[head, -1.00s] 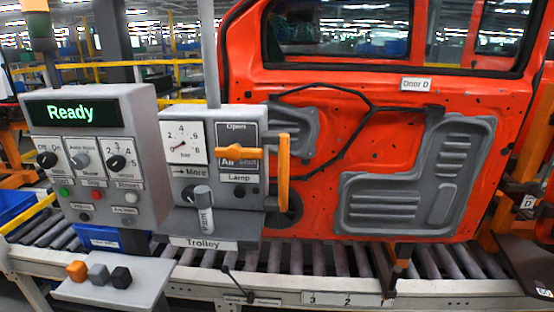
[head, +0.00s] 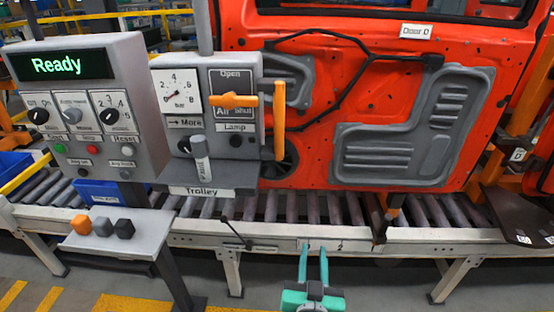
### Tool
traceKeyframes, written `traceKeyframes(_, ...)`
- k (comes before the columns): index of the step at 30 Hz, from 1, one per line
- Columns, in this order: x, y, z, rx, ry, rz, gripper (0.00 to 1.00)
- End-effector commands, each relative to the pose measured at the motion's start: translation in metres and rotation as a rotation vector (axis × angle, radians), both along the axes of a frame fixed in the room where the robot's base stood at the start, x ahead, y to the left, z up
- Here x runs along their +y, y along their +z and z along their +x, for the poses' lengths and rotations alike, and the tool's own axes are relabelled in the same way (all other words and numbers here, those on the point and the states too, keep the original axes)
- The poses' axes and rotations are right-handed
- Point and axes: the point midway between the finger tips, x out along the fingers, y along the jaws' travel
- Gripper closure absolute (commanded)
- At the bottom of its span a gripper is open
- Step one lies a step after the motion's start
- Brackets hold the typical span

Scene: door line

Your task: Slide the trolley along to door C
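The trolley (head: 208,191) is a grey unit with a "Trolley" plate, standing by the roller line in front of the left part of a red-orange door. It carries a gauge, a lamp knob, an orange air lever (head: 233,101) and an upright orange handle (head: 280,120). The door bears the label "Door D" (head: 416,31). No door labelled C is visible. My gripper (head: 314,249) is at the bottom centre, below and to the right of the trolley. Its two teal fingers are apart with nothing between them, and it looks clear of the trolley.
A grey panel (head: 85,110) reading "Ready" stands left of the trolley. A small shelf (head: 140,222) below it holds orange, grey and black blocks. The conveyor's pale front rail (head: 345,236) runs across, with legs below. A dark plate (head: 515,215) juts out at right.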

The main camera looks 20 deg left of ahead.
Motion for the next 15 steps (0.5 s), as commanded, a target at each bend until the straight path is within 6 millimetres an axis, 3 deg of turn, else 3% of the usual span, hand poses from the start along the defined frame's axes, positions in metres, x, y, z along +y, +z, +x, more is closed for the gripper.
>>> traceKeyframes(1,0.007,0.020,0.011,-0.017,0.015,0.004,0.73)
traceKeyframes(6,0.026,0.074,0.036,-0.036,0.063,0.009,0.73)
traceKeyframes(15,0.060,0.177,0.056,-0.075,0.153,0.006,0.73)
